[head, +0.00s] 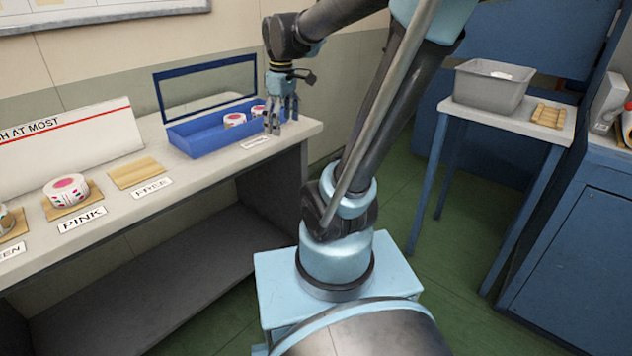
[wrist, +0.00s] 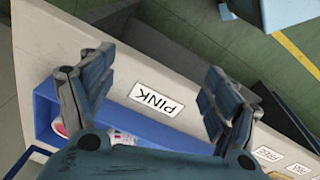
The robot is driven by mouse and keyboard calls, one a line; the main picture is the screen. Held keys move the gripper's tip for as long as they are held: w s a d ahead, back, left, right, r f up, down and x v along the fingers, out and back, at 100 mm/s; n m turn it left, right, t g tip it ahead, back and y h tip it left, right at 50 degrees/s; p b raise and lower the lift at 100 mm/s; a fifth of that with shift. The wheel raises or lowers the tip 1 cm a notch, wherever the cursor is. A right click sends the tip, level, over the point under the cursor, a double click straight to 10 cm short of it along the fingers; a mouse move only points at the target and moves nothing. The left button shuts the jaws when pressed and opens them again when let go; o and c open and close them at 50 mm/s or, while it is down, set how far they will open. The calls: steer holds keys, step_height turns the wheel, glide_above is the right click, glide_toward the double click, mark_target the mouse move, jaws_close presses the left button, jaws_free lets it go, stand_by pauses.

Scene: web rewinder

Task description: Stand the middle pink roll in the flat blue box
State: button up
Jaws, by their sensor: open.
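The blue box (head: 205,145) stands on the bench with its framed lid (head: 208,85) raised behind it. Two white rolls with pink marks lie in it, a left one (head: 235,120) and a right one (head: 258,111), the latter partly hidden by my gripper. Another white roll with a pink top (head: 66,190) stands on a tan pad behind the PINK label. My gripper (head: 282,115) is open and empty at the box's right front corner. In the wrist view, a PINK label (wrist: 156,100) shows between the fingers, with the box edge (wrist: 170,133) and part of a roll (wrist: 125,138) below.
An empty tan pad (head: 137,173) lies behind the FREE label (head: 152,188). Another pad with a partly cut-off roll is at the left edge. A sign board (head: 70,145) stands behind the pads. A grey bin (head: 490,85) stands on a side table to the right.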

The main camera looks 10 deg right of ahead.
steer(key=s+d+f+m, duration=0.3)
steer(key=s+f+m, duration=0.2)
steer(key=s+f, duration=0.1)
steer(key=s+d+f+m+t, duration=0.1)
steer(key=s+d+f+m, duration=0.2)
steer(key=s, duration=0.6)
step_height(320, 180, down, 4)
steer(key=shift+s+d+r+m, duration=0.2)
steer(key=shift+d+r+m, duration=0.05)
steer(key=shift+m, duration=0.75)
